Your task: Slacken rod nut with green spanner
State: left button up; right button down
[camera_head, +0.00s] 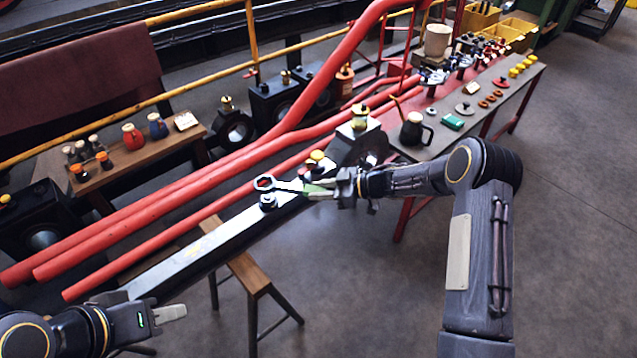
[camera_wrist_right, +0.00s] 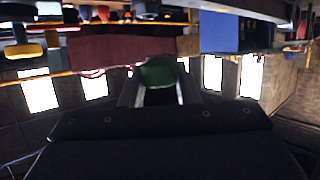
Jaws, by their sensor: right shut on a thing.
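My right gripper (camera_head: 338,188) is shut on the green spanner (camera_head: 317,190), near the middle of the head view. The spanner's metal shank points left and ends in a ring (camera_head: 265,183). The ring is just above a dark rod nut (camera_head: 268,202) on the grey rod (camera_head: 200,252); I cannot tell whether they touch. In the right wrist view the spanner's green grip (camera_wrist_right: 158,72) sits between the fingers. My left gripper (camera_head: 173,313) is at the lower left, near the rod's near end, with nothing visible in it; its finger gap cannot be made out.
Red pipes (camera_head: 200,190) run diagonally behind the rod. A wooden trestle (camera_head: 250,275) stands under the rod. A long bench (camera_head: 470,110) with a dark jug (camera_head: 413,130) and small parts is at the upper right. A wooden shelf (camera_head: 145,155) with bottles is at the left. The floor at right is clear.

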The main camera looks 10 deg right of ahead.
jog(key=s+d+p, duration=0.1)
jog(key=s, duration=1)
jog(key=shift+s, duration=0.2)
jog(key=shift+r, duration=0.1)
